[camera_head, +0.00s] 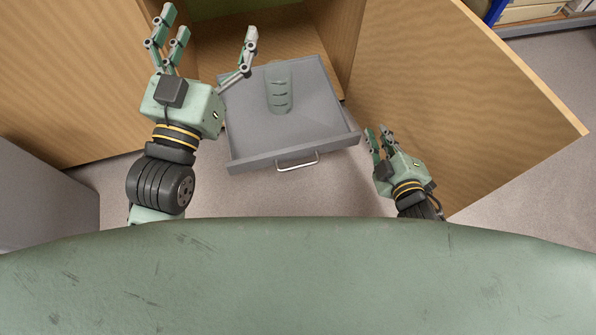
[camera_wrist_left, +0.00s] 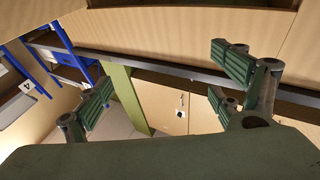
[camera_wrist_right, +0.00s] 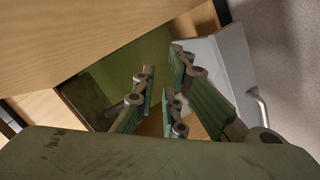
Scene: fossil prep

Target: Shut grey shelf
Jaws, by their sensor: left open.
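The grey shelf (camera_head: 320,115) is a flat tray with a raised front and a metal handle (camera_head: 298,162). It is pulled out of a wooden cabinet (camera_head: 270,40) in the head view. In the right wrist view part of the grey shelf (camera_wrist_right: 235,65) shows at the right with its handle. My left gripper (camera_head: 212,28) is open and empty, above the shelf's back left side. My right gripper (camera_head: 377,132) is close to the shelf's front right corner; its fingers look only slightly apart, and contact cannot be told.
The cabinet's left door (camera_head: 70,90) and right door (camera_head: 450,110) stand open on both sides of the shelf. My right arm is near the right door. Bare floor (camera_head: 270,195) lies in front of the shelf. A blue-framed rack (camera_head: 520,14) stands at the far right.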

